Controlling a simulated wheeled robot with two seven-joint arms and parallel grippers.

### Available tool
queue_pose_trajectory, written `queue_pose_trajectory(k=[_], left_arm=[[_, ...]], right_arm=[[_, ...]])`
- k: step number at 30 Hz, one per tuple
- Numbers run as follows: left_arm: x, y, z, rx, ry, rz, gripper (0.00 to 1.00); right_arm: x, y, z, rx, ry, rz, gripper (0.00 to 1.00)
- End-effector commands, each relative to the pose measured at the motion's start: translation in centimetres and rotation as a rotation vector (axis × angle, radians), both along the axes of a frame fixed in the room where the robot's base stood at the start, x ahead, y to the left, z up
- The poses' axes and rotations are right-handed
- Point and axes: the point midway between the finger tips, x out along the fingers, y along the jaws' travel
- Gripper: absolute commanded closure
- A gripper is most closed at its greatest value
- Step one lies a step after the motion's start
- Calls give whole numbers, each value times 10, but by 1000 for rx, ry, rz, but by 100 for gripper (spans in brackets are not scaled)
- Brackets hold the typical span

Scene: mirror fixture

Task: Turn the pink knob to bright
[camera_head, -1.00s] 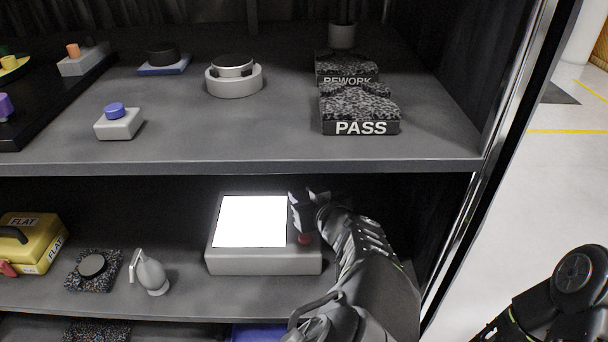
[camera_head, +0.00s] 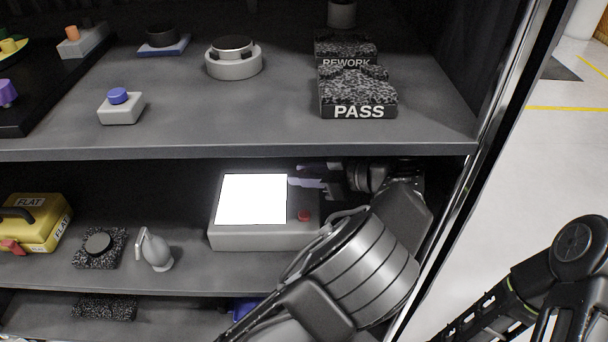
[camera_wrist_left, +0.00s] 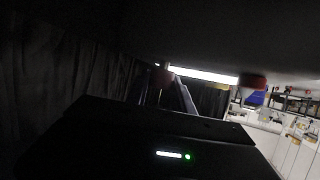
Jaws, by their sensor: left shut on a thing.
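A grey box (camera_head: 262,237) with a brightly lit white panel (camera_head: 251,199) stands on the middle shelf. My left gripper (camera_head: 303,180) reaches in from the right at the box's upper right, fingers level beside the panel. In the dark left wrist view, a dim pinkish knob (camera_wrist_left: 162,77) is at its fingertips, and the gripper is shut on it. The fingers hide this knob in the head view. My right gripper is out of view.
The upper shelf (camera_head: 220,150) overhangs the box closely, and a metal post (camera_head: 485,150) stands to the right. A grey spray-like bottle (camera_head: 155,250), a dark round piece on a speckled block (camera_head: 98,245) and a yellow case (camera_head: 38,218) stand left on the same shelf.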

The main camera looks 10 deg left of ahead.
Motion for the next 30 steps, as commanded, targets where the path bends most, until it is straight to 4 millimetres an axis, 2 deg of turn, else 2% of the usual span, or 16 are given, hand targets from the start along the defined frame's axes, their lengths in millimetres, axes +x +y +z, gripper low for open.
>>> queue_pose_trajectory(k=[11,12,18,20,30], left_arm=[[1,2,4,7,-5,8,100],[1,2,4,7,-5,8,71],[1,2,3,5,-3,6,54],[1,1,3,4,-3,6,50],[0,2,2,3,-2,6,50]], right_arm=[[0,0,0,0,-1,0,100],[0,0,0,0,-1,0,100],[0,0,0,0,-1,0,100],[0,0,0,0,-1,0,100],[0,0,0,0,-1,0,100]])
